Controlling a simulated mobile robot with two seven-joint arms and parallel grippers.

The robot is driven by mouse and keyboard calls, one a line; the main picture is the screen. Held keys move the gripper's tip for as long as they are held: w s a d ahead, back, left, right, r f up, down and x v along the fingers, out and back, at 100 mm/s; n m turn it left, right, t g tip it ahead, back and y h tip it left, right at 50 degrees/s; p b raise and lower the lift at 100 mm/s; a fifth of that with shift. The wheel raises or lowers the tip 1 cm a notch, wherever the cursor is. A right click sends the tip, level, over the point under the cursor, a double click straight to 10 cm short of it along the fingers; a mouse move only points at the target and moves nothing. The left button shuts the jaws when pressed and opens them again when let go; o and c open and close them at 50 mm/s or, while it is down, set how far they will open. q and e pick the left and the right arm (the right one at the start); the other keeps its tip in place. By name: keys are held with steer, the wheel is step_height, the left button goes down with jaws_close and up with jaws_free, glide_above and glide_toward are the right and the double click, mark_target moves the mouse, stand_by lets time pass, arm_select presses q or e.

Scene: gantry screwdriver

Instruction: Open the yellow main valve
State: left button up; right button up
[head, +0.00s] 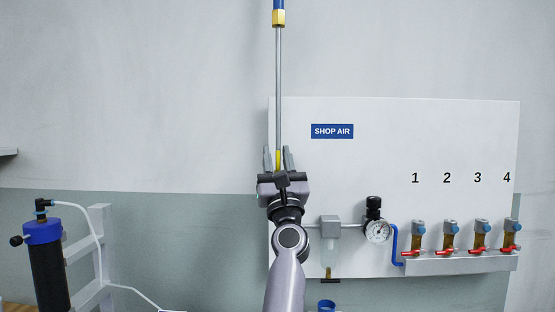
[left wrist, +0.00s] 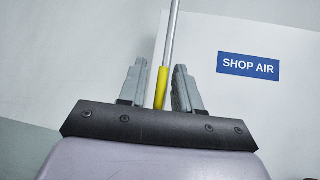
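The yellow main valve handle (head: 278,161) is a narrow upright yellow piece in line with the thin grey pipe (head: 278,90), at the left edge of the white panel. In the left wrist view the handle (left wrist: 161,88) stands between the two grey fingers of my left gripper (left wrist: 160,66), with a gap to each finger. My left gripper (head: 277,152) is open and points up around the handle in the head view. The valve body and the handle's lower end are hidden behind my gripper. My right gripper is not in view.
The white panel (head: 420,130) carries a SHOP AIR sign (head: 332,131), a pressure gauge (head: 377,231), a grey filter (head: 330,227) and several red-handled outlet valves on a manifold (head: 460,264). A black cylinder with a blue cap (head: 43,232) stands at lower left.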

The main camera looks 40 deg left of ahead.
mark_target(278, 163)
arm_select(q)
steer(key=b+v, duration=0.1)
steer(key=v, duration=0.5)
steer(key=shift+w+a+b, duration=0.1)
steer(key=shift+b, duration=0.2)
steer(key=shift+s+d+f, duration=0.35)
steer(key=shift+d+f, duration=0.1)
